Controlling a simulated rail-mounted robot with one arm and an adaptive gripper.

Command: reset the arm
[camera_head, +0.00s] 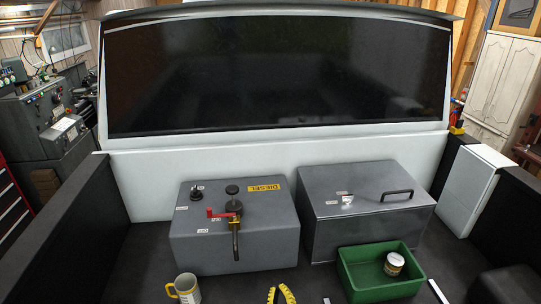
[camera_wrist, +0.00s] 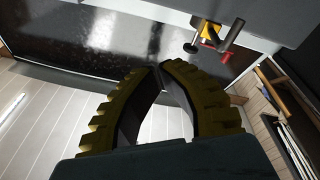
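My gripper (camera_head: 280,291) shows at the bottom edge of the head view, low in the middle of the truck bed, in front of the grey diesel tank (camera_head: 200,250). Only its yellow ridged fingers show there. In the wrist view, the two curved fingers of my gripper (camera_wrist: 159,67) come together at the tips, with a gap between them lower down. Nothing is seen held between them. The rest of my arm is out of the head view.
A red-handled valve (camera_head: 233,216) stands on the tank. A grey metal box (camera_head: 330,235) is right of it. A green bin (camera_head: 372,291) holding a small jar (camera_head: 394,263) is in front of the box. A yellow-and-white mug (camera_head: 185,289) stands left of my gripper. Dark side walls (camera_head: 52,237) bound the bed.

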